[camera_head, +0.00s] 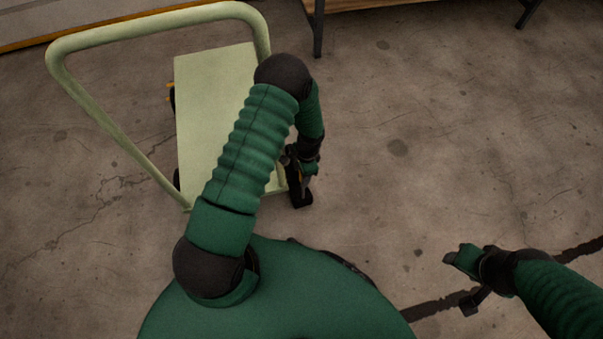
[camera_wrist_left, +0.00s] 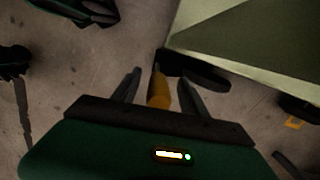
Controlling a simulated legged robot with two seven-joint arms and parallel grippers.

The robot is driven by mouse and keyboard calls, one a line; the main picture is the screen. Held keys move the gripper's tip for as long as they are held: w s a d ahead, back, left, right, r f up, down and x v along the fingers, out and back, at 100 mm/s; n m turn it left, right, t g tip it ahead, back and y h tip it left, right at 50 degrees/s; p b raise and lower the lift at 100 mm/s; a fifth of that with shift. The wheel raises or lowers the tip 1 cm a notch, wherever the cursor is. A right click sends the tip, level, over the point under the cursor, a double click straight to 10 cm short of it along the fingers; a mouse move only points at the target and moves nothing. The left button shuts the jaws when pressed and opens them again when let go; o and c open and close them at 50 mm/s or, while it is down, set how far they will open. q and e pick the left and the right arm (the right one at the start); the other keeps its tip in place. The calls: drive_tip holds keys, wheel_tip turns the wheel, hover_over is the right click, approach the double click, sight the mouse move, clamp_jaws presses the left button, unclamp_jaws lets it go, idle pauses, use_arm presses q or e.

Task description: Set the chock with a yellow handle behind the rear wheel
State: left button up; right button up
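A cart with a pale green deck (camera_head: 205,100) and a tubular push handle stands at upper left in the head view. My left gripper (camera_head: 303,172) is low at the cart's right near corner, beside a black wheel or block (camera_head: 300,196). In the left wrist view, the fingers of my left gripper (camera_wrist_left: 158,78) are apart, with a yellow handle (camera_wrist_left: 158,92) between them and gaps on both sides. A black shape (camera_wrist_left: 200,72) lies just beyond, under the deck edge; I cannot tell whether it is wheel or chock. My right gripper (camera_head: 462,270) is away at lower right; its fingers are unclear.
An orange-yellow piece (camera_wrist_left: 293,123) shows by another dark part under the cart. A table leg (camera_head: 318,28) stands at the top. The concrete floor (camera_head: 430,130) right of the cart is clear, with a dark strip (camera_head: 440,307) near the right arm.

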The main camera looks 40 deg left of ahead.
use_arm(q)
wheel_tip(320, 180, up, 16)
drive_tip(key=w+d+p, duration=0.1)
drive_tip(key=w+p, duration=0.1)
drive_tip(key=p, duration=0.5)
drive_tip(key=s+d+r+n+t, duration=0.25)
drive_tip(key=s+d+r, duration=0.2)
drive_tip(key=r, duration=0.45)
drive_tip(key=s+d+r+n+t, duration=0.1)
drive_tip(key=s+d+r+n, duration=0.4)
drive_tip(key=r, duration=0.5)
drive_tip(key=w+a+p+v, duration=0.1)
drive_tip(key=w+p+v, duration=0.1)
drive_tip(key=p+v, duration=1.2)
drive_tip(key=w+a+r+p+v, duration=0.1)
drive_tip(key=w+a+p+v, duration=0.1)
drive_tip(key=p+v, duration=1.1)
drive_tip(key=shift+r+h+p, duration=0.4)
drive_tip(key=shift+p, duration=0.55)
drive_tip(key=shift+w+m, duration=0.1)
drive_tip(key=shift+m, duration=0.15)
